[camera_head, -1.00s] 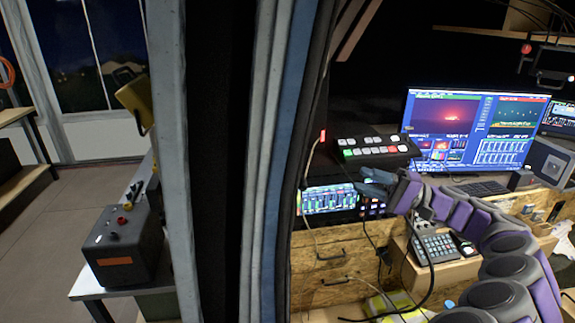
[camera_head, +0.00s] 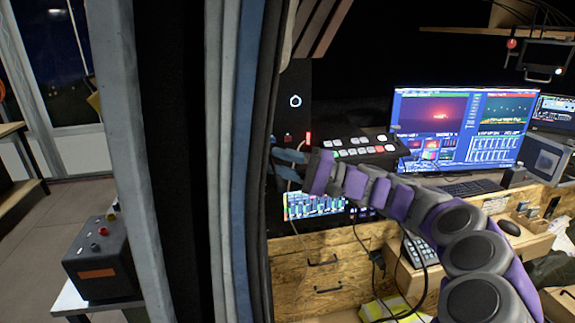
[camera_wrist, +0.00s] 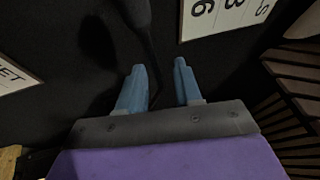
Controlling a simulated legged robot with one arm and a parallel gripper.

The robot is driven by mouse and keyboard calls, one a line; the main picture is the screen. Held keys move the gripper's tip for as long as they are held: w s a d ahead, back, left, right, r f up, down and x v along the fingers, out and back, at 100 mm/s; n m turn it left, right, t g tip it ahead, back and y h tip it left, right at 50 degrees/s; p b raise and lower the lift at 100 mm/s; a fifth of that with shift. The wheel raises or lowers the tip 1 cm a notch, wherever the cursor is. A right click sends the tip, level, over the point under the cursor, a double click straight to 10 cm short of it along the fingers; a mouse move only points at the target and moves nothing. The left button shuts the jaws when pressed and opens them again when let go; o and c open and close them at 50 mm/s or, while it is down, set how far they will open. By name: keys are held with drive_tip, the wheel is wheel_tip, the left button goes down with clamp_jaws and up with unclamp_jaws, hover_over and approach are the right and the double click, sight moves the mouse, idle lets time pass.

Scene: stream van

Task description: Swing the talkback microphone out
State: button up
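In the wrist view, a dark rounded head on a thin dark stem, which looks like the talkback microphone (camera_wrist: 137,12), shows at the top against a black surface. Its stem runs down toward the gap between my fingers; I cannot tell whether it is between them or behind them. My gripper (camera_wrist: 158,68) has two blue fingers spread apart, with no clear contact on either. In the head view my gripper (camera_head: 288,157) is at the left end of my arm, beside the curtain edge and left of the button panel. I cannot make out the microphone in the head view.
Layered curtains (camera_head: 230,150) stand close left of my gripper. The button panel (camera_head: 365,147), a lit monitor (camera_head: 455,130) and wooden drawers (camera_head: 330,270) are to the right. White lettered sheets (camera_wrist: 225,14) and a slatted panel (camera_wrist: 292,95) show in the wrist view.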

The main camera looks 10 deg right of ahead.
drive_tip(key=a, duration=0.3)
drive_tip(key=shift+s+a, duration=0.1)
drive_tip(key=shift+a, duration=0.2)
drive_tip(key=shift+d+f, duration=0.1)
drive_tip(key=shift+d, duration=0.5)
drive_tip(key=c, duration=0.3)
drive_tip(key=shift+a, duration=0.1)
clamp_jaws()
